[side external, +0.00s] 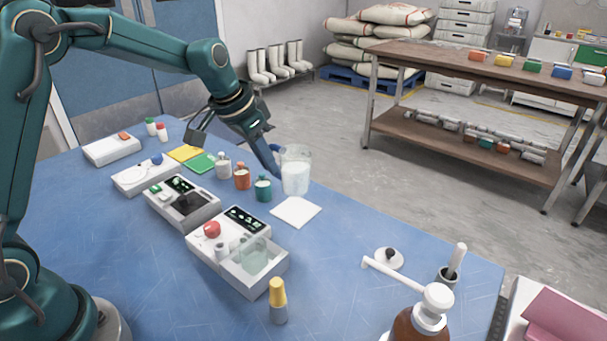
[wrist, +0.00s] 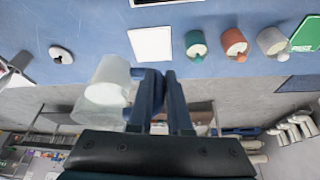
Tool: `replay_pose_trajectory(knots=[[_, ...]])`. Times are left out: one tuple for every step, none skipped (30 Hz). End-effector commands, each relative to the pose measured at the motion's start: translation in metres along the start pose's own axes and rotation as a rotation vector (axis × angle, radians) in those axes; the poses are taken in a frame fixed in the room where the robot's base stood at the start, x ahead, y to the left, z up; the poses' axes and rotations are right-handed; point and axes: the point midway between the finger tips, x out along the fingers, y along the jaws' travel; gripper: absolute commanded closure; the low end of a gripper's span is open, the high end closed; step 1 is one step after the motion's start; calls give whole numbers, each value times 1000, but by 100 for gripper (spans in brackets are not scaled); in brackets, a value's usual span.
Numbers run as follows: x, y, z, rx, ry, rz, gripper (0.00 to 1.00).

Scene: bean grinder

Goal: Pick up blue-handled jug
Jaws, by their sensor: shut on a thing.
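The jug (side external: 296,172) is a clear vessel with white contents in its lower part, upright near the far edge of the blue table. It also shows in the wrist view (wrist: 108,88), just left of my fingers. My gripper (side external: 272,160) is at the jug's left side in the side view, with its fingers pointing down. In the wrist view my gripper (wrist: 160,84) is shut on the jug's blue handle, which is mostly hidden between the dark blue fingers. I cannot tell whether the jug's base touches the table.
A white square pad (side external: 296,212) lies in front of the jug. A green bottle (side external: 263,188), an orange bottle (side external: 242,176) and a grey bottle (side external: 223,166) stand to its left. White devices (side external: 238,252) fill the table's middle. A brown pump bottle (side external: 420,318) stands front right.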

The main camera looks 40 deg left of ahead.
Motion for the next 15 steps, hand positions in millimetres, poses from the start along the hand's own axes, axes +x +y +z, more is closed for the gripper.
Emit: replay_pose_trajectory(knots=[[-3, -3, 0, -2, 1, -1, 100], [-4, -5, 1, -2, 1, 0, 100], [-6, -6, 1, -2, 1, 0, 100], [-6, -8, 2, -3, 1, 0, 100], [-8, -9, 2, -3, 1, 0, 100], [-9, -10, 2, -2, 1, 0, 100], [-10, -11, 2, -1, 1, 0, 100], [-10, -12, 3, -1, 1, 0, 100], [-11, -13, 3, -1, 1, 0, 100], [-12, -14, 3, -1, 1, 0, 100], [-12, -14, 3, -1, 1, 0, 100], [-13, -15, 4, -1, 0, 0, 100], [-13, -15, 4, -1, 0, 0, 100], [-14, -16, 4, -1, 0, 0, 100], [-14, -16, 4, -1, 0, 0, 100]])
